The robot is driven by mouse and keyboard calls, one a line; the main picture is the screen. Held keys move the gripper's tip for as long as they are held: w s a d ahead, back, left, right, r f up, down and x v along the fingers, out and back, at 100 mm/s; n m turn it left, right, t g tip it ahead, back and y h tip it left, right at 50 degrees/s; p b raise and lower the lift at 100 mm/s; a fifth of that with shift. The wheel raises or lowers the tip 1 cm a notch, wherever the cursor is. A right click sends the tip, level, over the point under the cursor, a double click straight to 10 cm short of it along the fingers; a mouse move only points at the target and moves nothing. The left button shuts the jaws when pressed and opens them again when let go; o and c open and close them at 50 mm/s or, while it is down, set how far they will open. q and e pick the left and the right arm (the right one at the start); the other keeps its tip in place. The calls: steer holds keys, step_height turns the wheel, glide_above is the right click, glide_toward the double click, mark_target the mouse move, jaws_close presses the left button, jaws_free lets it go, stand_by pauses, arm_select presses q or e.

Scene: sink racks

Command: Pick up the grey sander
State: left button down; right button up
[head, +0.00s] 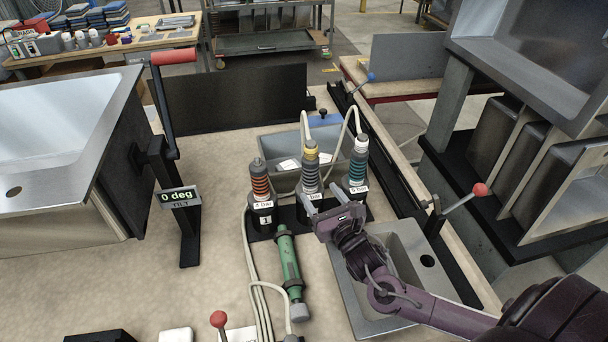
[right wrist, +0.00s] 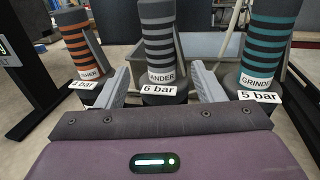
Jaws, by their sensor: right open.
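The grey sander (head: 310,176) stands upright in the middle of a row of three tools in a black holder. It has dark ring stripes, a yellow collar and a hose at its top. In the right wrist view the sander (right wrist: 158,47) is labelled "6 bar". My right gripper (head: 323,197) is open at the low part of the sander. In the right wrist view its two fingers (right wrist: 163,86) are on either side of the sander's lower body. Whether they touch it I cannot tell. My left gripper is not in view.
An orange-striped tool (head: 260,185) stands left of the sander, a teal-striped grinder (head: 358,165) right of it. A green tool (head: 289,265) lies in front with hoses beside it. A sink (head: 360,303) lies under my right arm. A tilted sink (head: 70,130) stands left.

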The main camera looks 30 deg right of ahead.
mark_target(314, 180)
steer(key=shift+w+b, duration=0.55)
steer(key=shift+w, duration=0.25)
steer(key=w+b, duration=0.1)
steer(key=w, duration=0.2)
steer(key=w+b, duration=0.1)
steer(key=shift+w+d+r+b, duration=0.15)
steer(key=shift+w+r+b, duration=0.15)
steer(key=shift+w, duration=0.05)
steer(key=shift+w+r, duration=0.1)
steer(key=shift+w, duration=0.35)
steer(key=shift+r, duration=0.1)
steer(key=c, duration=1.1)
steer(key=shift+r, duration=0.1)
steer(key=shift+c, duration=1.2)
step_height(314, 180, up, 20)
steer(key=shift+b, duration=0.3)
